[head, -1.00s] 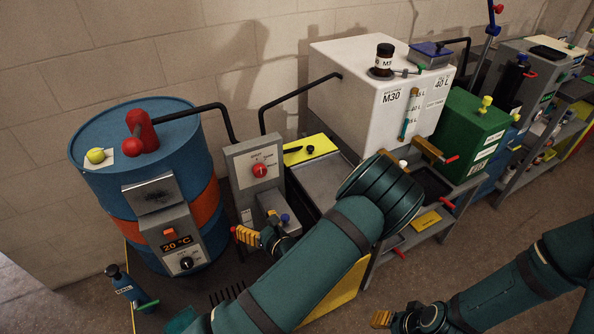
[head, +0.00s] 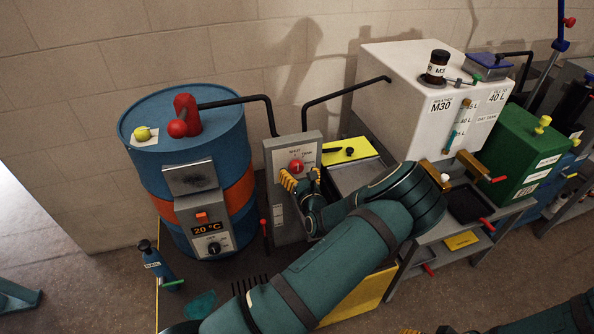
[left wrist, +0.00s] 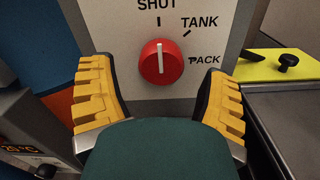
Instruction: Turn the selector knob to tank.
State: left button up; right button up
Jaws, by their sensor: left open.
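The round red selector knob (head: 296,166) sits on the upright grey panel (head: 281,221) beside the blue drum. In the left wrist view the knob (left wrist: 161,62) has a white line that stands vertical, towards the SHUT mark. TANK is printed to its upper right and PACK to its right. My left gripper (head: 301,180) is open in front of the panel. Its yellow-padded fingers stand on either side of the knob and slightly below it in the wrist view, with gaps between them and the knob. My right gripper (head: 412,331) is mostly cut off at the bottom edge.
The blue drum (head: 148,188) with an orange band and red-handled pipe stands left of the panel. Right of it are a yellow board (head: 361,153), a white M30 tank (head: 393,91) and a green container (head: 521,150). A blue bottle (head: 154,262) stands at the front left.

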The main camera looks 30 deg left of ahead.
pick_arm(q)
jog(key=shift+x, duration=1)
jog(key=c, duration=1.2)
